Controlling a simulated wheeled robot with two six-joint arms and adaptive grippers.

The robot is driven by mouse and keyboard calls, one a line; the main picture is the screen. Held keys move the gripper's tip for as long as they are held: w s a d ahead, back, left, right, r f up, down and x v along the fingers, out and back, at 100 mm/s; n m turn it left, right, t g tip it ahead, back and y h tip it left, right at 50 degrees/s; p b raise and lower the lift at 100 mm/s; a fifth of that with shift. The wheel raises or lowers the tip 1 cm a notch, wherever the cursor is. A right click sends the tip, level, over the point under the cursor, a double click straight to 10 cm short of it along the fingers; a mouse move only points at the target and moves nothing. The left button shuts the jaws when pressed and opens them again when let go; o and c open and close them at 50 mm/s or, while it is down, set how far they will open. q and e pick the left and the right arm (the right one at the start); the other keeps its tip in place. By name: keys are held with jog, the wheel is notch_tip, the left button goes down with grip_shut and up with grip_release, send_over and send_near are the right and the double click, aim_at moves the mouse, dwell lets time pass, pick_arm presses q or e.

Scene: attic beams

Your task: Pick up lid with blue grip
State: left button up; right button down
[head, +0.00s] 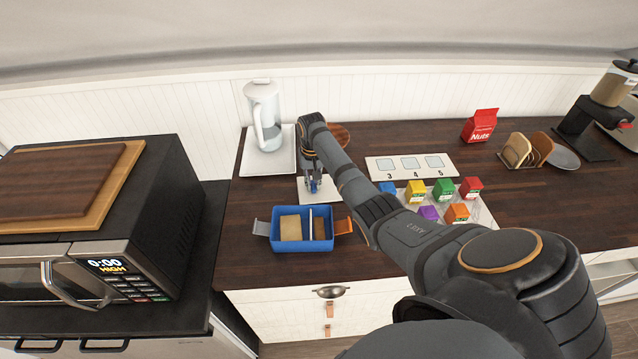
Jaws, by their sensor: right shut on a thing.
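A pale flat lid (327,192) lies just behind the blue box, towards the middle left of the dark counter. Its small blue grip shows between the fingers of my right gripper (313,184). My right gripper points down from above and is shut on the blue grip. My wrist hides part of the lid, and I cannot tell whether it touches the counter. My left gripper is not in view.
The blue box (286,241) with tan contents and side flaps stands in front. A white kettle (265,112) stands on a white tray (266,163) at the back left. Several coloured cartons, a numbered board (398,176) and a red Nuts bag (480,125) are to the right.

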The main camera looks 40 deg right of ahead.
jog(key=shift+r, duration=0.15)
jog(key=shift+r+b, duration=0.25)
jog(key=shift+b, duration=0.05)
jog(key=r, duration=0.1)
jog(key=r+b, duration=0.1)
jog(key=r, duration=0.1)
jog(key=shift+a, duration=0.3)
jog(key=s+a+r+p, duration=0.7)
jog(key=a+r+p, duration=0.2)
jog(key=a+p, duration=0.1)
jog(key=shift+a, duration=0.75)
